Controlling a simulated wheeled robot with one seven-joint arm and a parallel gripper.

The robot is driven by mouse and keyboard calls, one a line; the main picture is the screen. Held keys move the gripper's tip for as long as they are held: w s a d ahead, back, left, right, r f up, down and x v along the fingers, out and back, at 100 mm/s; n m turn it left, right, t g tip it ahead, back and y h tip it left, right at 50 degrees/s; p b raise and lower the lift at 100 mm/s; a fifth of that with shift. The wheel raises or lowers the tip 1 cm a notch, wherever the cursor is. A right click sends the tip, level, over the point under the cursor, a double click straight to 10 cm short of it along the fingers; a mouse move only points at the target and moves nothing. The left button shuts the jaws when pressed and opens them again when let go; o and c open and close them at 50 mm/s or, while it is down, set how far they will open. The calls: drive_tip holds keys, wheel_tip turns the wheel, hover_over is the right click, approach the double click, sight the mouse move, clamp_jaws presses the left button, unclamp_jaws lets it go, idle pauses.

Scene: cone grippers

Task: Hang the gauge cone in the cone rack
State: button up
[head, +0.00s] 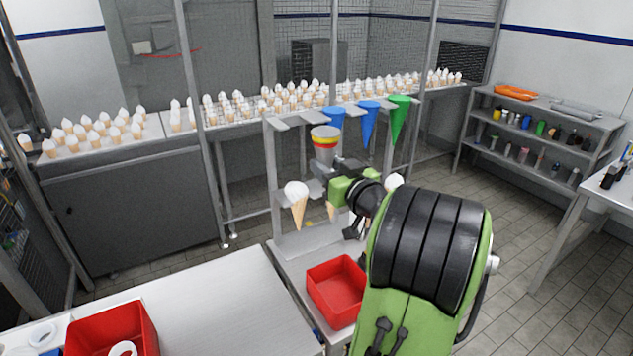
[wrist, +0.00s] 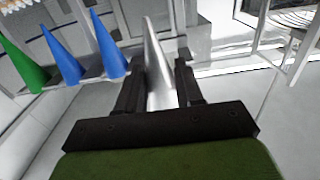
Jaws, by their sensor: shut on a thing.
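The gauge cone (head: 325,140) is grey with a yellow and a red band near its wide top. It is point down, like the hanging cones, and its lower part is hidden in the head view. My gripper (head: 324,168) is shut on it, and the wrist view shows the grey cone (wrist: 154,72) between the two fingers (wrist: 158,85). The cone rack (head: 269,165) is a metal frame with notched shelves. Two blue cones (head: 369,115) and a green cone (head: 399,115) hang on its upper shelf. The gauge cone is in front of this shelf, below and left of the blue cones.
Ice-cream cones with white tops, one at left (head: 297,200), stand at the rack's lower level. A red bin (head: 337,290) sits in front of the rack. Rows of cones fill the back counter (head: 130,155). Upper shelf places (head: 290,121) at left look empty.

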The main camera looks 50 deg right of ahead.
drive_tip(key=shift+s+a, duration=0.1)
drive_tip(key=shift+s, duration=0.1)
drive_tip(key=shift+w+f+b, duration=0.15)
drive_tip(key=shift+w+b, duration=0.1)
drive_tip(key=shift+b, duration=0.2)
drive_tip(key=p+x, duration=0.1)
drive_tip(key=x, duration=0.5)
drive_tip(key=shift+w, duration=0.25)
drive_tip(key=shift+b, duration=0.3)
drive_tip(key=shift+p+x, duration=0.45)
drive_tip(key=shift+x, duration=1.3)
